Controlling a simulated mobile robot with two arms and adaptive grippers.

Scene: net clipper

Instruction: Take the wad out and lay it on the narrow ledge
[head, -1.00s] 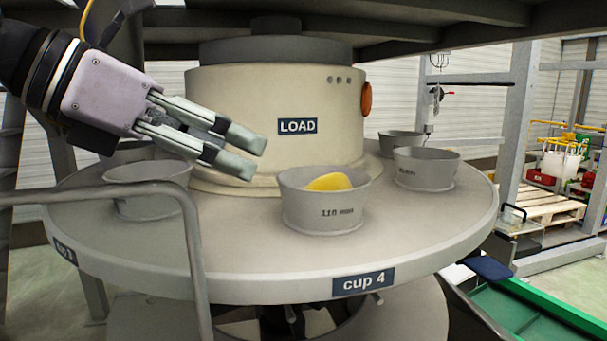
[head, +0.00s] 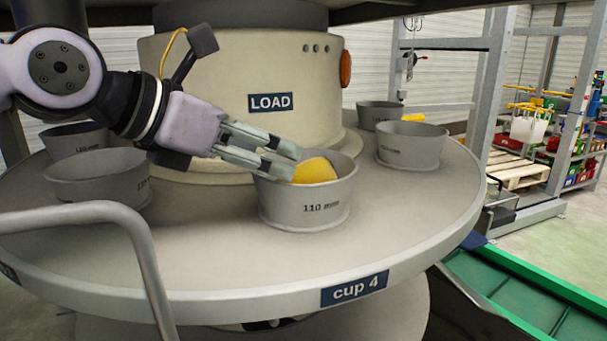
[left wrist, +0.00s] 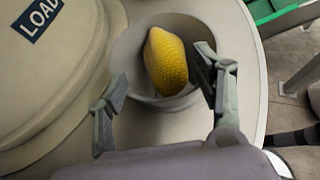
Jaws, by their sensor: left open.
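The yellow wad (head: 316,170) is a rounded, textured lump inside the grey cup marked 110 mm (head: 305,205), its top showing above the rim. It also shows in the left wrist view (left wrist: 166,62). My left gripper (head: 292,160) is open, its fingertips over the cup's left rim beside the wad. In the left wrist view one finger is close to the wad's right side, the other near the cup's left rim; I cannot tell whether either touches. The wad's underside is hidden. I cannot tell which surface is the narrow ledge. My right gripper is not in view.
The cup stands on a round grey turntable (head: 215,262) labelled cup 4, around a beige drum marked LOAD (head: 210,70). Other cups (head: 412,147) stand around it. A grey handrail (head: 150,270) crosses front left. A green chute (head: 520,295) lies lower right.

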